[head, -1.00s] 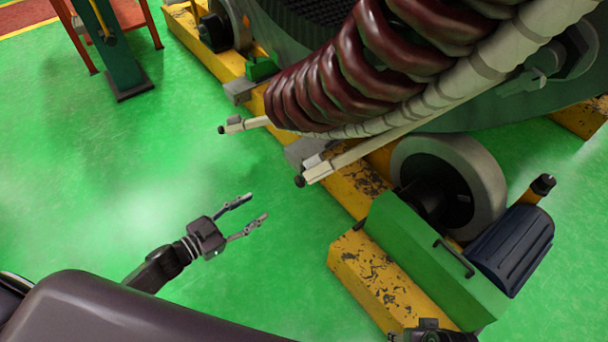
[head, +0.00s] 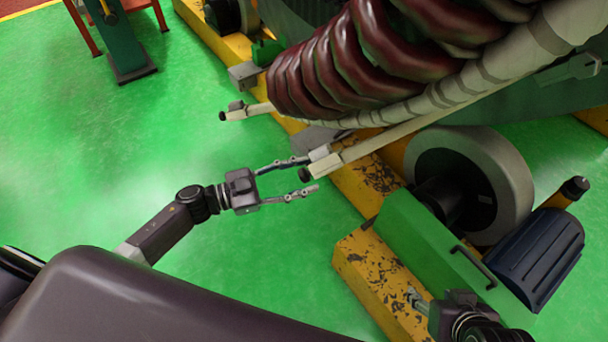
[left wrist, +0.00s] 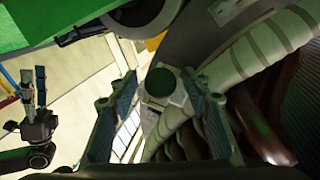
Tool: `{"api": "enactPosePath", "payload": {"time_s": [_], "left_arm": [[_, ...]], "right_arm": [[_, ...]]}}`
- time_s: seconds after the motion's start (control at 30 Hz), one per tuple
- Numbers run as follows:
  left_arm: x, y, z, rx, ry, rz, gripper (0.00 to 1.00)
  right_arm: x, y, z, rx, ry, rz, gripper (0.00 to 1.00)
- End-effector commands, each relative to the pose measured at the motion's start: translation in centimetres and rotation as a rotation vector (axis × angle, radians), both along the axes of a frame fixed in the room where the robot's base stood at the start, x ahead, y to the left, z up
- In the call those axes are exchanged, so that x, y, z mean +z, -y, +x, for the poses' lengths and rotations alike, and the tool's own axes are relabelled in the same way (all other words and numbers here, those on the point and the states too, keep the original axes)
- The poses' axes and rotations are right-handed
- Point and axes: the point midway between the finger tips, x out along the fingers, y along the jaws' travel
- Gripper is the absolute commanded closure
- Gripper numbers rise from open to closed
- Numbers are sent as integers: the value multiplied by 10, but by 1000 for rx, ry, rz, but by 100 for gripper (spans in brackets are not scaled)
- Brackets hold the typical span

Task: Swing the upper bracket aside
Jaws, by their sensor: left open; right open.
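Two pale bracket bars with dark end knobs stick out past the dark red stator coils (head: 345,65). One bar (head: 340,157) lies nearer me; the other (head: 248,111) lies farther to the left. I cannot tell for sure which is the upper bracket. My left gripper (head: 312,175) is open, its fingers on either side of the nearer bar's end. In the left wrist view the bar's round dark knob (left wrist: 163,82) sits between the spread fingers; contact cannot be told. My right gripper (head: 416,299) is open and empty at the lower right, apart from the bars.
The yellow base rail (head: 380,270) runs below the bars. A grey roller wheel (head: 508,170), a green housing (head: 440,240) and a dark blue motor (head: 545,258) stand right of my left gripper.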

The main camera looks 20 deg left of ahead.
Motion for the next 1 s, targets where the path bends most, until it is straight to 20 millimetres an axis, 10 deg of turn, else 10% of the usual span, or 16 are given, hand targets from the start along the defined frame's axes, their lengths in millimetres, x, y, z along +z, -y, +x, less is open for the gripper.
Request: {"api": "enactPosePath", "payload": {"time_s": [0.33, 0.73, 1.0], "left_arm": [[0, 4, 4, 1, 0, 1, 56], [-1, 5, 2, -2, -1, 1, 100], [1, 6, 0, -4, -3, 1, 100]], "right_arm": [[2, -1, 5, 2, 20, 4, 50], [2, -1, 5, 1, 19, 3, 50], [5, -1, 5, 1, 20, 4, 50]]}}
